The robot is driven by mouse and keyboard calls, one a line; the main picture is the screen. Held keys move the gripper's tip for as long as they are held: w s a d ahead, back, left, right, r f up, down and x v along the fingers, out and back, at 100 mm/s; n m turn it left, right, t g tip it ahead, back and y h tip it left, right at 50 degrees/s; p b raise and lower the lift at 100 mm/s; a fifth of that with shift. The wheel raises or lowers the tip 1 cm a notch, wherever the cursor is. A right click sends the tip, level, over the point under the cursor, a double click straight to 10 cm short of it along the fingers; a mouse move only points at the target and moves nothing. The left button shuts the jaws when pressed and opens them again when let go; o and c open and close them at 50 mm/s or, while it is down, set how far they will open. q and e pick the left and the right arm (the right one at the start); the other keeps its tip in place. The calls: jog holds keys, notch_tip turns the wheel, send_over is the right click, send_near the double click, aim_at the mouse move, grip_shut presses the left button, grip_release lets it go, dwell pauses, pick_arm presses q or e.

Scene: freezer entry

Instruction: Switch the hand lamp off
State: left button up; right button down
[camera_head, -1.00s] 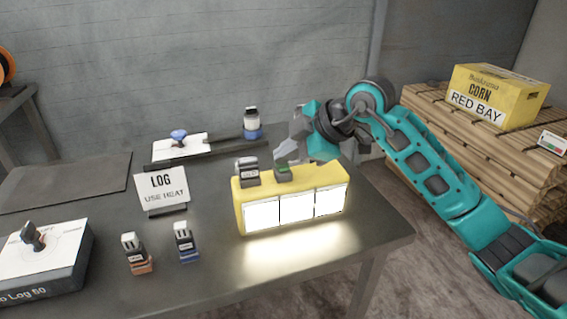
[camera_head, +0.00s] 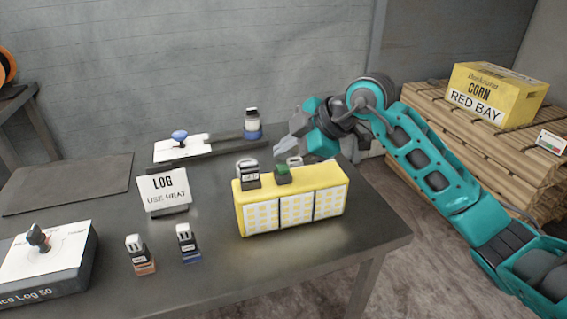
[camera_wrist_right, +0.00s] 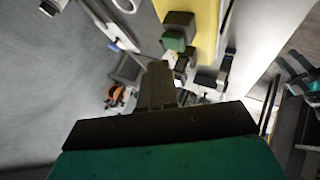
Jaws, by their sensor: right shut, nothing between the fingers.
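The yellow hand lamp (camera_head: 325,177) stands on the dark table, and its three front panels are unlit, with rows of small yellow dots visible. A green button (camera_head: 283,169) on a dark base sits on its top; it also shows in the wrist view (camera_wrist_right: 175,41). My right gripper (camera_head: 284,148) is shut and empty, behind and above the lamp's top, apart from the button in the head view. In the wrist view the closed fingers (camera_wrist_right: 158,72) point toward the area beside the button. My left gripper is not in view.
A dark grey and white piece (camera_head: 247,174) stands at the lamp's top left. A LOG card (camera_head: 164,188), two small stamps (camera_head: 139,252) (camera_head: 187,242) and a dial box (camera_head: 45,265) are to the left. A bottle (camera_head: 252,123) stands behind. The table's front right is clear.

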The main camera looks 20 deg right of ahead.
aim_at(286, 169)
notch_tip(286, 169, up, 6)
jog(key=p, duration=0.5)
jog(key=shift+p, duration=0.3)
jog(key=shift+a, duration=0.1)
